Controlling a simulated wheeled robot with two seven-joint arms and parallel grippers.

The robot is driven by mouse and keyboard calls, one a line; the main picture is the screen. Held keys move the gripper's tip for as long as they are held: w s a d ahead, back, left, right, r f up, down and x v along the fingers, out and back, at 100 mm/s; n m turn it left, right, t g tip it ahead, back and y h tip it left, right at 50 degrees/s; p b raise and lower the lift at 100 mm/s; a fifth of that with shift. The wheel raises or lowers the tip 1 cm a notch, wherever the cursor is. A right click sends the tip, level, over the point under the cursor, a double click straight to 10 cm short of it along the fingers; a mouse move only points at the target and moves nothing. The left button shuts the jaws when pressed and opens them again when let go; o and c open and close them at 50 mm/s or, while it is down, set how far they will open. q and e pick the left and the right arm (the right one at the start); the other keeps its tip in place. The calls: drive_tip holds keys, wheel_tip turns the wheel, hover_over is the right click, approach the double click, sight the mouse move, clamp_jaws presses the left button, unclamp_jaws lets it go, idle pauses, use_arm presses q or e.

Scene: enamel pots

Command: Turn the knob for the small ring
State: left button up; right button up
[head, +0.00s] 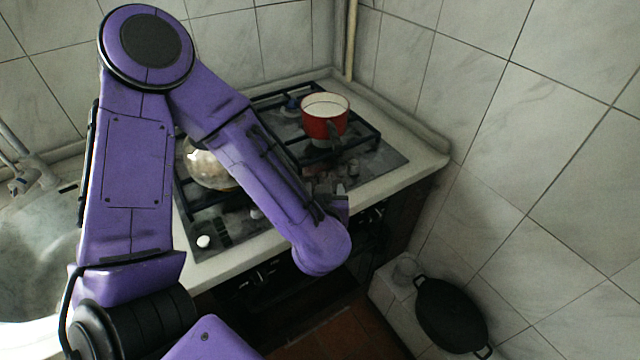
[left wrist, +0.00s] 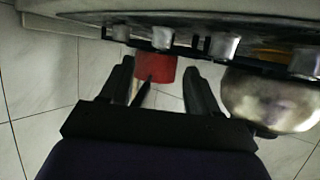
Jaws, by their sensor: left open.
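The stove's control knobs stand in a row along the front of its hob. A white knob (head: 204,241) is at the left end in the head view, and a grey knob (head: 354,168) is near the right end. In the left wrist view several metal knobs show along the top, one (left wrist: 162,36) near the line between my fingers and another (left wrist: 225,45) to the right. My left gripper (head: 328,190) is open at the right front of the hob; its fingers (left wrist: 157,68) are spread with no knob held. Which knob serves the small ring cannot be told. My right gripper is not in view.
A red pot (head: 325,115) with a dark handle stands on the hob's right side. A shiny metal pot (head: 205,168) is on the left, partly behind my arm. Tiled walls (head: 540,120) bound the counter. A black pan (head: 450,315) is at the lower right.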

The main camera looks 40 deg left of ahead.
sight(324, 178)
use_arm(q)
drive_tip(key=shift+w+a+f+b, duration=0.65)
drive_tip(key=shift+w+f+b, duration=0.1)
drive_tip(key=shift+f+b, duration=0.15)
drive_tip(key=x, duration=0.3)
drive_tip(key=p+x, duration=0.1)
drive_tip(key=shift+w+a+r, duration=0.25)
drive_tip(key=shift+w+a, duration=0.05)
drive_tip(key=shift+w, duration=0.15)
drive_tip(key=shift+w+a+f, duration=0.2)
drive_tip(key=shift+w+a, duration=0.05)
drive_tip(key=shift+w, duration=0.15)
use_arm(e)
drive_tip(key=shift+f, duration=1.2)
